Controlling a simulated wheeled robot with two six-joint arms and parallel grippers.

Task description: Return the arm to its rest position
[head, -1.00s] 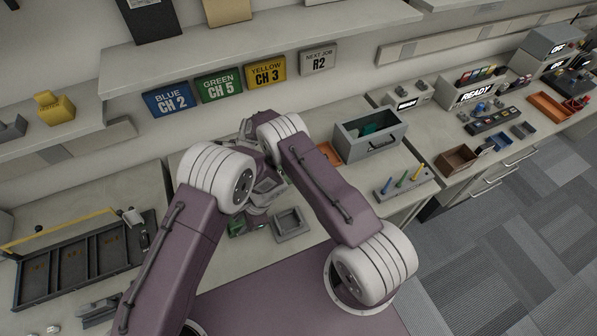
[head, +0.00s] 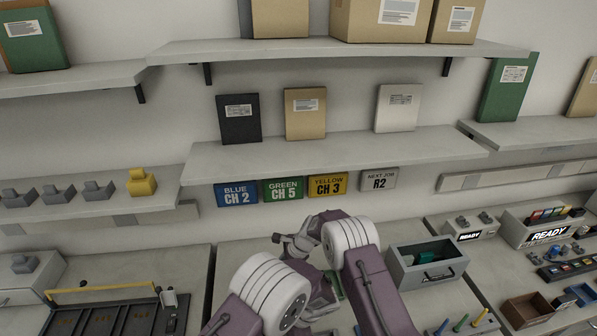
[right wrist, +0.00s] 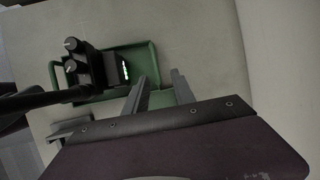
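My two arms fold together at the lower middle of the head view. A grey gripper part (head: 292,243) shows just left of the white joints; I cannot tell which arm it belongs to or whether it is open. In the right wrist view my right gripper (right wrist: 159,78) has its fingers apart with nothing between them. Beside it, a black radio (right wrist: 88,66) with two knobs and a lit green display lies in a green tray (right wrist: 146,58). My left gripper's fingers cannot be made out.
A grey drawer bin (head: 440,270) stands right of my arms, with coloured pegs (head: 460,323) in front. A shelf (head: 330,148) with channel signs runs behind. A dark compartment tray (head: 120,318) lies at left. Small boxes (head: 525,310) and a READY unit (head: 540,228) are at right.

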